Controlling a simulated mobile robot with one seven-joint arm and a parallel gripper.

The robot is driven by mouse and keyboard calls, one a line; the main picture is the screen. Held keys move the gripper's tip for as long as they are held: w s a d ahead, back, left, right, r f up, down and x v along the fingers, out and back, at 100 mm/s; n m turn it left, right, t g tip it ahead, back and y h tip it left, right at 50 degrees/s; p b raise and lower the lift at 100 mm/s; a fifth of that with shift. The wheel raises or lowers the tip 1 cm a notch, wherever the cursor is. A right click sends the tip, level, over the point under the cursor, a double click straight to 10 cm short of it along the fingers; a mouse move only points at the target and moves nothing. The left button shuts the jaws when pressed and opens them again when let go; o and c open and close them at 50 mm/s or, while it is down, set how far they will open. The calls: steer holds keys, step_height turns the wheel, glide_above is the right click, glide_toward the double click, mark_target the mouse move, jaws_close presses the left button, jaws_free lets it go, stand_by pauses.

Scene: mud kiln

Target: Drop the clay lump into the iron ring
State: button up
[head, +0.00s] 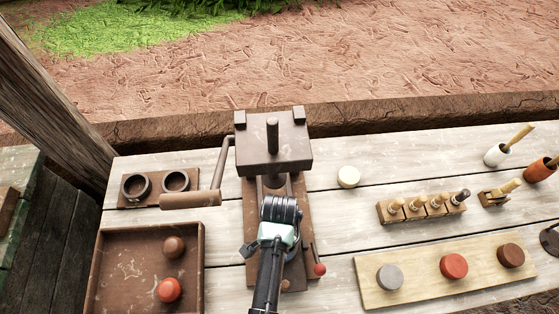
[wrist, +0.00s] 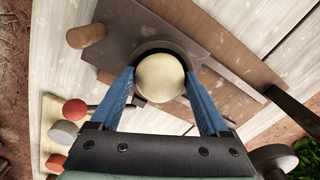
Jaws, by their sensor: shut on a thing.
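My gripper (wrist: 160,85) is shut on a pale cream, rounded clay lump (wrist: 158,75) in the wrist view, with one blue finger on each side. Behind the lump, a dark curved rim (wrist: 158,46), apparently the iron ring, shows on the brown press base; the lump covers most of it. The lump lines up with this rim in the view, but its height above it cannot be told. In the head view, my gripper (head: 278,236) is over the front of the press base, and the wrist hides the lump and ring.
The press block (head: 290,157) stands just beyond my gripper, with a crank handle (head: 190,200) to its left. A tray (head: 98,270) with two lumps is at left. A pale disc (head: 348,177), a tool rack (head: 408,212) and a board of discs (head: 420,286) are at right.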

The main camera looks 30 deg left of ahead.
steer(key=o, duration=1.4)
steer(key=shift+o, duration=0.2)
step_height(320, 180, up, 13)
steer(key=shift+b, duration=0.45)
